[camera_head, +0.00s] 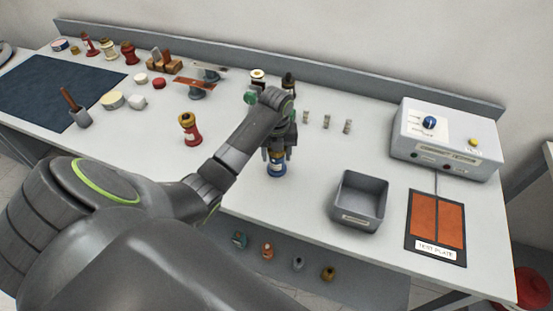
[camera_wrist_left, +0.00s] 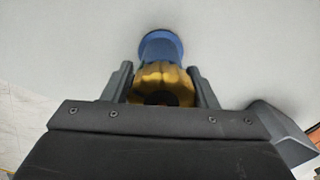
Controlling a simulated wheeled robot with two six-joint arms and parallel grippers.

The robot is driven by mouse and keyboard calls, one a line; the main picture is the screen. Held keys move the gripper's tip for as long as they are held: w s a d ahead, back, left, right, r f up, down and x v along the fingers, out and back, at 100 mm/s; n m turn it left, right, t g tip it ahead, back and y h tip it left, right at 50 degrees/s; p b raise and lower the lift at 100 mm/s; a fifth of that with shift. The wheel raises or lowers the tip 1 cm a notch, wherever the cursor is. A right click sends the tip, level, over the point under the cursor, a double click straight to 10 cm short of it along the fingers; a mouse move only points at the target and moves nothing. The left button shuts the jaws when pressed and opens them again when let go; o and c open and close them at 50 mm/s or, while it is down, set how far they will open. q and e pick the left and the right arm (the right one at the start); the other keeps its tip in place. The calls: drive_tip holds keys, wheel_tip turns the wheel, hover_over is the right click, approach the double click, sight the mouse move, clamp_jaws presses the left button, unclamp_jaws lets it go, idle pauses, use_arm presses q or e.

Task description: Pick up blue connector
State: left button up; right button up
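The blue connector (camera_head: 277,168) stands upright near the front of the white table, with a gold upper part. In the left wrist view, the blue connector (camera_wrist_left: 160,46) has its ribbed gold part close to the camera, with a dark centre. My left gripper (camera_head: 277,150) points down over it, with a finger on each side of the gold part. In the wrist view, the left gripper's fingers (camera_wrist_left: 161,85) sit very close to its sides. I cannot tell whether they press on it. My right gripper is not in view.
A red connector (camera_head: 191,130) stands to the left. A grey bin (camera_head: 361,199), an orange test plate (camera_head: 436,224) and a control box (camera_head: 446,140) are to the right. Several small metal posts (camera_head: 326,121) stand behind the gripper. Table around the connector is clear.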

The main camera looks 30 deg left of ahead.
use_arm(q)
drive_tip(key=c, duration=0.7)
drive_tip(key=shift+w, duration=0.1)
drive_tip(key=shift+r, duration=0.1)
drive_tip(key=shift+r, duration=0.25)
wheel_tip(320, 180, up, 6)
drive_tip(key=shift+w+f+p, duration=0.1)
drive_tip(key=shift+f+p, duration=0.15)
drive_tip(key=shift+p, duration=0.3)
wheel_tip(320, 180, up, 2)
drive_tip(key=shift+p, duration=1.1)
drive_tip(key=shift+r+p, duration=0.95)
drive_tip(key=shift+p, duration=0.05)
